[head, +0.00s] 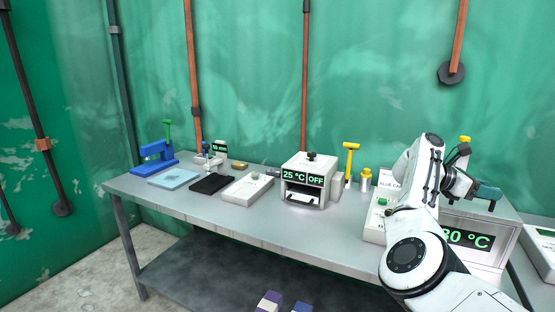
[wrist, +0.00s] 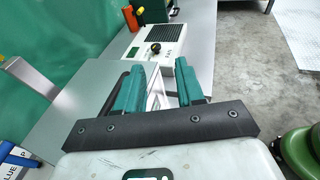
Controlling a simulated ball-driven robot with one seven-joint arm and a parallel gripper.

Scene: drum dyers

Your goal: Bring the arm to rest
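My white arm reaches over the right part of the grey table in the head view. My gripper (head: 489,193) is held in the air above the box with the green "80 °C" style display (head: 467,238), whose first digit is partly covered by my arm. In the wrist view my gripper (wrist: 160,86) shows two teal fingers standing apart, with a gap between them.
The grey table (head: 150,193) carries a blue press (head: 155,152), a light blue tile (head: 174,178), a black pad (head: 211,184), a white scale-like device (head: 248,187), a "25 °C OFF" oven (head: 309,181) and a yellow-topped tool (head: 350,160).

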